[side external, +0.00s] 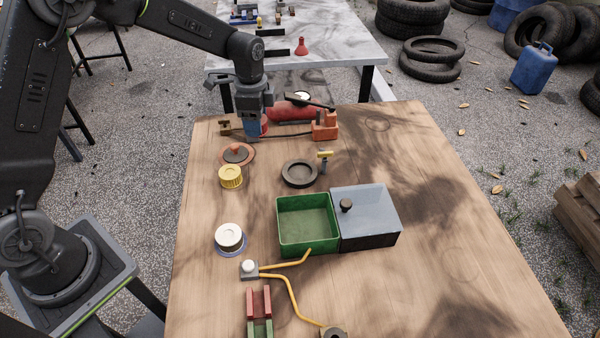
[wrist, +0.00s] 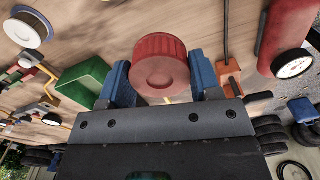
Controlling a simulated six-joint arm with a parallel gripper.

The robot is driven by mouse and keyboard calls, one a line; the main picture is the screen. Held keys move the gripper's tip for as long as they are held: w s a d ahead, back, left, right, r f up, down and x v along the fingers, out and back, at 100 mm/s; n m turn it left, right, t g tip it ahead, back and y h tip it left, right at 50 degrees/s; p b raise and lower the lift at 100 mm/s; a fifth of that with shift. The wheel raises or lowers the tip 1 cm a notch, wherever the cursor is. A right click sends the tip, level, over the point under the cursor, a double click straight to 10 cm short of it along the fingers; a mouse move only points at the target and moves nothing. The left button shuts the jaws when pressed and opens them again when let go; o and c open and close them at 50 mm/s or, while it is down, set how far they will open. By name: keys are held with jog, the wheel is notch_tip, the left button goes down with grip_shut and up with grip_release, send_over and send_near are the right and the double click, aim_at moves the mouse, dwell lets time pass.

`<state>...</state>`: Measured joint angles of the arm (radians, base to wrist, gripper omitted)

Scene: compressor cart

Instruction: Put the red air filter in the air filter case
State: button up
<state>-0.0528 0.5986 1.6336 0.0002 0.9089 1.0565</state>
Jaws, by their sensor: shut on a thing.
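My gripper (side external: 254,132) is near the far left part of the wooden table, pointing down. It is shut on the red air filter (wrist: 162,62), a ribbed red cylinder with a round recessed face, between blue fingers in the wrist view (wrist: 166,82). In the side view only a sliver of red filter (side external: 264,125) shows beside the fingers. A dark round open dish (side external: 299,175), which looks like the air filter case, sits on the table in front and to the right of my gripper. A reddish disc with a knob (side external: 237,153), like a lid, lies just in front of the gripper.
A yellow filter (side external: 231,177) and a white filter (side external: 229,237) stand along the left. A green bin (side external: 308,226) adjoins a grey-topped box (side external: 372,213). The red compressor tank (side external: 291,111) and orange bracket (side external: 325,127) are close right of my gripper. The table's right side is clear.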

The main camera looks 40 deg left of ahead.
jog(key=shift+w+a+f, duration=0.1)
jog(key=shift+f, duration=0.05)
send_over(300, 173)
notch_tip(300, 173, down, 7)
jog(key=shift+r, duration=0.2)
jog(key=shift+f, duration=2.05)
jog(key=shift+f, duration=0.15)
jog(key=o, duration=1)
